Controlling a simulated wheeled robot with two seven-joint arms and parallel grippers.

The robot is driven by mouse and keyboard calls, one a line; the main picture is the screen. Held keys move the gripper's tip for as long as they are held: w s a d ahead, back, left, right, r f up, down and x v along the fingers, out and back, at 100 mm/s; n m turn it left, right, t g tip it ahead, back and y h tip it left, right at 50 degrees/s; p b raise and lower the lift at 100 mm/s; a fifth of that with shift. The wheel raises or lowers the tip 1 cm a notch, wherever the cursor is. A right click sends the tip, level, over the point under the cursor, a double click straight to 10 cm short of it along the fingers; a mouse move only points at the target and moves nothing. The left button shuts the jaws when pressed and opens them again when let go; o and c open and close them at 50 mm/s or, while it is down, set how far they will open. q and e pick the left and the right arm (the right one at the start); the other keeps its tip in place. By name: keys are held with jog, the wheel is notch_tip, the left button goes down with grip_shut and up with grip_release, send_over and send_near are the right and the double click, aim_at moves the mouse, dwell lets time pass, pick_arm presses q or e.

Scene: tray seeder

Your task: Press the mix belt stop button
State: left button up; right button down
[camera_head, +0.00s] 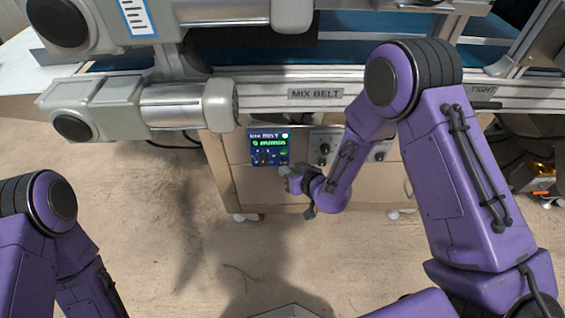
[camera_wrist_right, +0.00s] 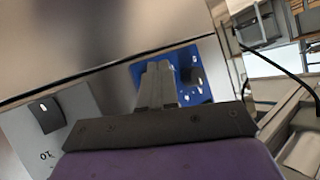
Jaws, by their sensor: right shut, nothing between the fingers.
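The blue control panel (camera_head: 270,147) is on the front of the cabinet below the "MIX BELT" label (camera_head: 315,94). It has a lit green readout and small controls along its lower part; I cannot tell which is the stop button. My right gripper (camera_head: 284,171) is just below and right of the panel, shut and empty. In the right wrist view, its closed fingers (camera_wrist_right: 158,68) overlap the blue panel (camera_wrist_right: 193,88) and hide its left part. A dark knob shows right of the fingers. I cannot tell whether the fingertips touch the panel. My left gripper is out of view.
A grey panel with knobs (camera_head: 325,148) is right of the blue panel; a grey plate with a dark knob (camera_wrist_right: 47,114) shows in the wrist view. The conveyor frame (camera_head: 262,98) runs above the cabinet. Open floor (camera_head: 180,220) lies in front.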

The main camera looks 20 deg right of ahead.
jog(key=shift+w, duration=0.15)
jog(key=shift+w+d, duration=0.1)
jog(key=shift+w, duration=0.2)
dwell(0.3)
jog(key=shift+s+p, duration=0.35)
jog(key=shift+s, duration=0.1)
jog(key=s+a, duration=0.2)
jog(key=s, duration=0.3)
jog(key=shift+s, duration=0.4)
